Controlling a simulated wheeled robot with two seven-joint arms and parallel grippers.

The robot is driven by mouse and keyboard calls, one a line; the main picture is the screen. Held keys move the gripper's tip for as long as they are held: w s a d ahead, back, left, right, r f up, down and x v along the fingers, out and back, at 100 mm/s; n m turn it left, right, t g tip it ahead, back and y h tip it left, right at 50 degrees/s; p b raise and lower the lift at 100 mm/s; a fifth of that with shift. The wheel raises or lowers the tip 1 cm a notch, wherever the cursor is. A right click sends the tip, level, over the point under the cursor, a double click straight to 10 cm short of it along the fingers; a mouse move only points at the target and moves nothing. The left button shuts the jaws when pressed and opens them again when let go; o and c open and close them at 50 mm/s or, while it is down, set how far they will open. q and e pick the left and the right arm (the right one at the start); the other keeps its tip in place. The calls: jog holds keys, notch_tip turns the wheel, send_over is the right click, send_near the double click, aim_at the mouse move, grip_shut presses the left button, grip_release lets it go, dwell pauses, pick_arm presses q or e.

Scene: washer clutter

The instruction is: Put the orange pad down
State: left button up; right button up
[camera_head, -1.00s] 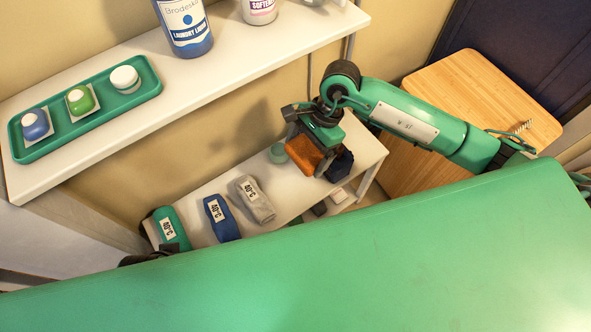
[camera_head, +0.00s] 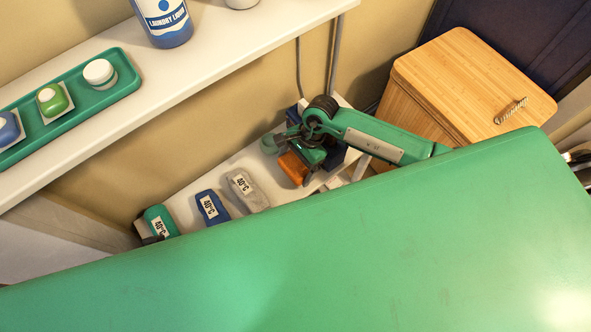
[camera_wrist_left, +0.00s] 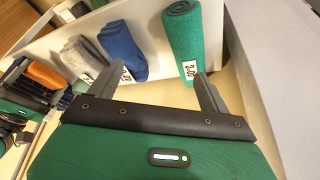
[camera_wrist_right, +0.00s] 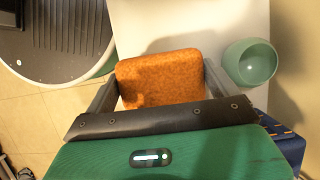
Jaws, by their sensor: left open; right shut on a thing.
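My right gripper (camera_head: 300,165) is shut on the orange pad (camera_head: 294,168) at the right part of the low white bench. In the right wrist view the pad (camera_wrist_right: 160,75) sits between the two fingers, over the white bench top (camera_wrist_right: 185,22). I cannot tell whether it touches the bench. My left gripper (camera_wrist_left: 148,88) is open and empty in the left wrist view, its right finger close to a rolled green towel (camera_wrist_left: 181,40). In the head view it is mostly hidden behind my green body.
Blue (camera_head: 212,207) and grey (camera_head: 247,190) towels labelled 40°C lie left of the pad. A green cup (camera_wrist_right: 250,62) stands close beside it, and a dark blue container (camera_wrist_right: 288,145) is nearby. A shelf (camera_head: 230,45) overhangs behind; a wooden hamper (camera_head: 470,80) stands right.

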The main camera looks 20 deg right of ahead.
aim_at(295, 172)
pick_arm(q)
jog(key=shift+w+d+f+t, duration=0.2)
jog(key=shift+w+d+t, duration=0.1)
jog(key=shift+w+d, duration=0.2)
pick_arm(e)
jog(key=shift+f, duration=2)
pick_arm(q)
jog(key=shift+b, duration=0.3)
pick_arm(e)
jog(key=shift+f, duration=0.15)
jog(key=o, duration=0.6)
pick_arm(q)
jog(key=shift+w+d+f+h, duration=0.1)
jog(key=shift+w+d+h, duration=0.05)
jog(key=shift+d+h, duration=0.15)
